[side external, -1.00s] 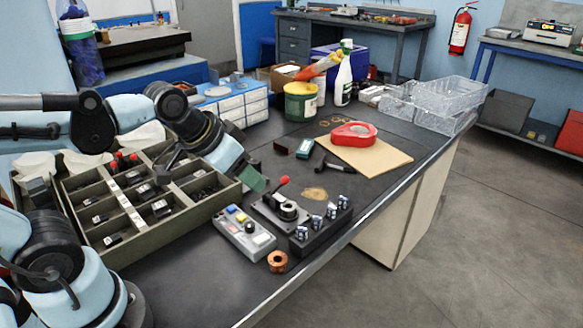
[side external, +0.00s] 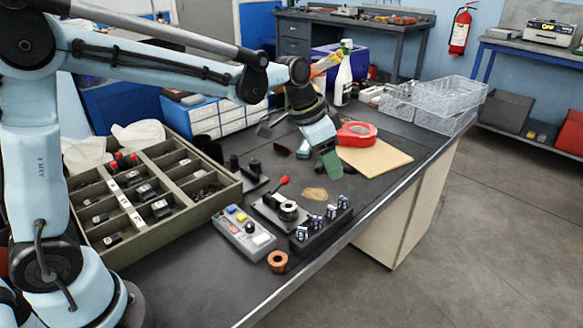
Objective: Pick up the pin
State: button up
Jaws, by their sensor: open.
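My gripper (side external: 331,165) hangs from the light blue arm over the bench, its green fingertips pointing down. It is open, with nothing seen between the fingers. It is above the dark bench top, behind the black block and left of the red tape roll. I cannot make out a separate pin with certainty. A black block (side external: 303,243) at the bench's front edge holds several small upright silver-and-blue pieces (side external: 331,212). Beside it is a black fixture (side external: 267,213) with a red-knobbed lever (side external: 283,181).
A divided parts tray (side external: 224,205) stands at left. A grey button box (side external: 243,236) and copper ring (side external: 277,259) lie in front. Clear bins (side external: 447,94) stand at the far right. The front-left bench top is clear.

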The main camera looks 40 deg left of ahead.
send_over(343, 198)
jog(key=s+a, duration=0.2)
jog(key=f, duration=0.4)
jog(key=shift+w+d+f, duration=0.15)
jog(key=shift+d+f, duration=0.05)
jog(key=shift+f, duration=0.05)
jog(key=shift+s+x, duration=0.2)
jog(key=shift+x, duration=2.5)
jog(key=shift+d, duration=0.15)
grip_shut()
